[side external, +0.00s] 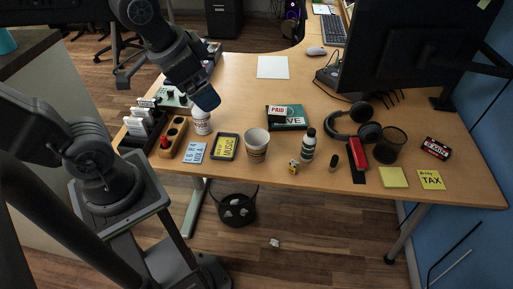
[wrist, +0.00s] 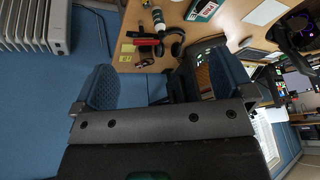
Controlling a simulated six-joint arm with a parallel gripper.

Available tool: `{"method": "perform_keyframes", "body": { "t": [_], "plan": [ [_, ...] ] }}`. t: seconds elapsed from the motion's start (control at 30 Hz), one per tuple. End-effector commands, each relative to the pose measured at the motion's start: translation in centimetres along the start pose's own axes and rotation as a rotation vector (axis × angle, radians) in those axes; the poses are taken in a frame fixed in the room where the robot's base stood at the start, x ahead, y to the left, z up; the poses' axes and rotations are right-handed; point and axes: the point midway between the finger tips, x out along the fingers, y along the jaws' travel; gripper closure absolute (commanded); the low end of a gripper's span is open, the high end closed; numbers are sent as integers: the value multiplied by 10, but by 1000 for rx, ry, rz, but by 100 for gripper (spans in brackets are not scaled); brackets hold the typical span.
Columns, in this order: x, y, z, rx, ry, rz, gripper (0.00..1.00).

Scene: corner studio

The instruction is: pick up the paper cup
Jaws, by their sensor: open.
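The paper cup (side external: 256,147) is white with brown printing and stands upright near the front edge of the desk, left of the middle. My gripper (side external: 208,101) is up and to the left of the cup, clearly apart from it, over the area of a small white bottle (side external: 201,124). In the wrist view my gripper (wrist: 166,84) has its two blue-padded fingers wide apart with nothing between them. I cannot make out the cup for sure in the wrist view.
A dark bottle (side external: 308,146) stands right of the cup. A green box (side external: 287,122) is behind. Headphones (side external: 355,122), a mesh cup (side external: 389,147) and a monitor (side external: 415,50) fill the right.

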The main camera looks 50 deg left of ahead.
Motion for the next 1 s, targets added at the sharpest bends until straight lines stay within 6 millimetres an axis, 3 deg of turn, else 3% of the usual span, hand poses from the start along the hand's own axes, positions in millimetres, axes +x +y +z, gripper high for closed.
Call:
{"method": "perform_keyframes", "body": {
  "t": [0.3, 0.6, 0.73, 1.0],
  "plan": [
    [80, -20, -54, 687, -219, 0, 0],
    [182, -30, -74, 1329, -397, 121, 0],
    [214, -31, -74, 1512, -437, 175, 0],
    [244, -34, -67, 1625, -460, 214, 0]
  ]
}}
